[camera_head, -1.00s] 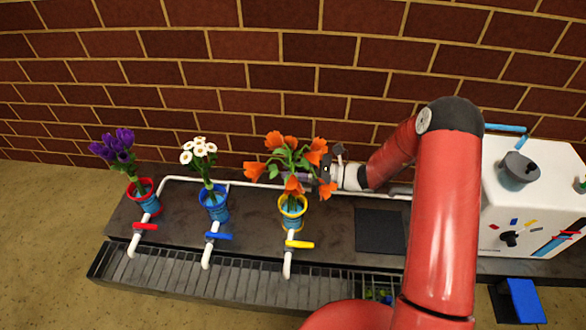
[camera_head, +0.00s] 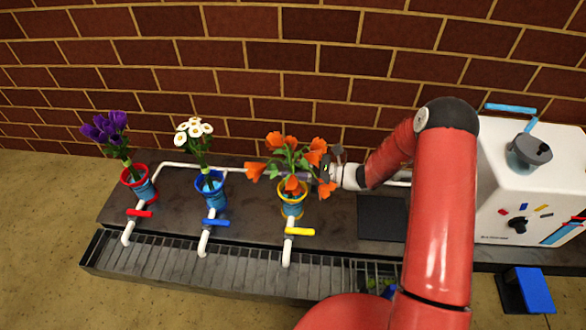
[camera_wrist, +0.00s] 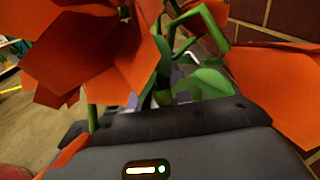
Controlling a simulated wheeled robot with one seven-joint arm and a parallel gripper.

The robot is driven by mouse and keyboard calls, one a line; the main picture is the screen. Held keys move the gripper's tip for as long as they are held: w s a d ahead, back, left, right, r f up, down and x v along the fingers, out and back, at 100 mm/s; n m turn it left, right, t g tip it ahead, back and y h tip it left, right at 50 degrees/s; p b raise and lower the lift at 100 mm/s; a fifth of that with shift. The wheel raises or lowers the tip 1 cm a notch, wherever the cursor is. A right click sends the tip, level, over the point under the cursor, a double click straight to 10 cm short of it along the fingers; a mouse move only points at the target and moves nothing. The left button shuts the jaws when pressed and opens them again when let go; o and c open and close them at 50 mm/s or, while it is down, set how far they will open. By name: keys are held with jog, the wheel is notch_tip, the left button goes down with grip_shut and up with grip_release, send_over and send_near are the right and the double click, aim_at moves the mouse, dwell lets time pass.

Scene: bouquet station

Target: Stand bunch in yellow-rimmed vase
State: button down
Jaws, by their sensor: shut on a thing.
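The bunch of orange flowers (camera_head: 287,158) has green stems and stands upright over the yellow-rimmed vase (camera_head: 291,205). Its lower stems reach down to the vase mouth, but the blooms and leaves hide how deep they go. My gripper (camera_head: 309,175) comes in from the right and is shut on the bunch's stems just above the rim. In the wrist view the orange blooms (camera_wrist: 95,50) and green stems crowd around the gripper (camera_wrist: 165,105), and its fingertips are mostly hidden.
A blue-rimmed vase (camera_head: 211,192) with white flowers and a red-rimmed vase (camera_head: 139,183) with purple flowers stand to the left. White pipes with coloured taps, such as the yellow tap (camera_head: 300,231), run in front. A white machine (camera_head: 530,195) stands right, a brick wall behind.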

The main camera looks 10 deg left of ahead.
jog(key=shift+f+b, duration=0.4)
jog(key=shift+f, duration=0.3)
dwell(0.8)
jog(key=c, duration=1.2)
grip_release()
jog(key=shift+d, duration=0.1)
